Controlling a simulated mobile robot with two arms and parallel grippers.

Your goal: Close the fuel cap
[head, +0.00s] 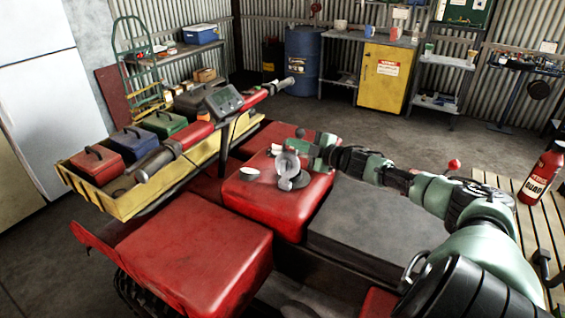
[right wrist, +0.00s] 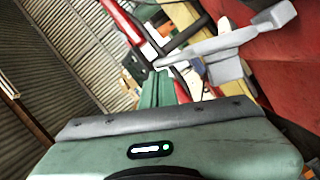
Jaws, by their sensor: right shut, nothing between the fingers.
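The grey fuel cap (head: 287,164) stands tilted up on the red tank (head: 262,196), in the middle of the head view. A grey round base (head: 292,183) shows just below it on the tank top. In the right wrist view the grey cap part (right wrist: 225,47) is up and to the right of the fingers. My right gripper (head: 301,146) is shut and empty, right behind the cap in the head view. Its green fingers (right wrist: 163,88) show in the wrist view; whether they touch the cap I cannot tell. My left gripper is not in view.
A small white-rimmed round piece (head: 249,174) sits on the tank left of the cap. The handlebar with a display (head: 224,101) and a yellow rack (head: 127,204) with several boxes are at left. A dark grey seat (head: 375,222) lies under my right arm.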

